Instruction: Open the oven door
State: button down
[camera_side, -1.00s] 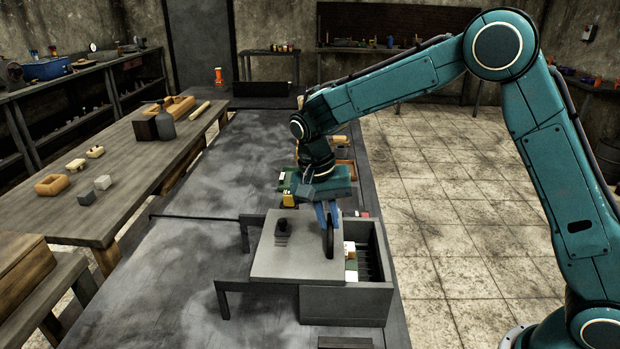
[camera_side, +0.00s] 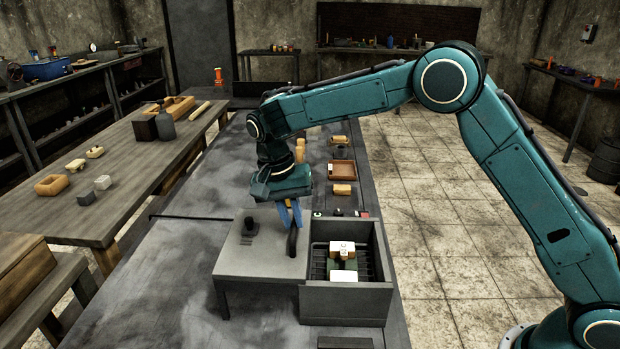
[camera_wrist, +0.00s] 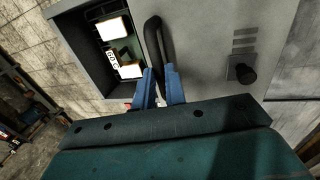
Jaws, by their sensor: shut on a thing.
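The oven (camera_side: 346,297) is a grey open-topped box on the dark bench. Its flat grey door (camera_side: 265,262) lies slid to the left of the box, over a low stand, and leaves the chamber uncovered. The door carries a black curved handle (camera_side: 292,242) near its right edge and a black knob (camera_side: 250,227). My gripper (camera_side: 289,218) is above the door with its blue fingers shut on the handle. White and green pieces (camera_side: 342,262) sit on the rack inside the chamber.
A brown tray (camera_side: 341,172) and small yellow blocks lie on the bench behind the oven. A small panel with a green and a red button (camera_side: 340,213) is at the oven's back edge. The bench left of the door is clear.

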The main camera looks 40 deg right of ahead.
jog(key=c, duration=1.5)
grip_release()
jog(key=shift+w+a+r, duration=0.1)
jog(key=shift+w+a, duration=0.15)
jog(key=shift+o, duration=0.2)
jog(key=shift+s+d, duration=0.25)
jog(key=s+d, duration=1.1)
jog(key=s+d+v, duration=0.1)
jog(key=v, duration=1.3)
jog(key=s+d+r+n+t, duration=0.3)
jog(key=s+n, duration=0.1)
jog(key=s, duration=0.6)
jog(key=shift+s+r+t, duration=0.25)
jog(key=shift+r+t, duration=0.05)
jog(key=shift+r, duration=0.05)
jog(key=shift+d, duration=0.1)
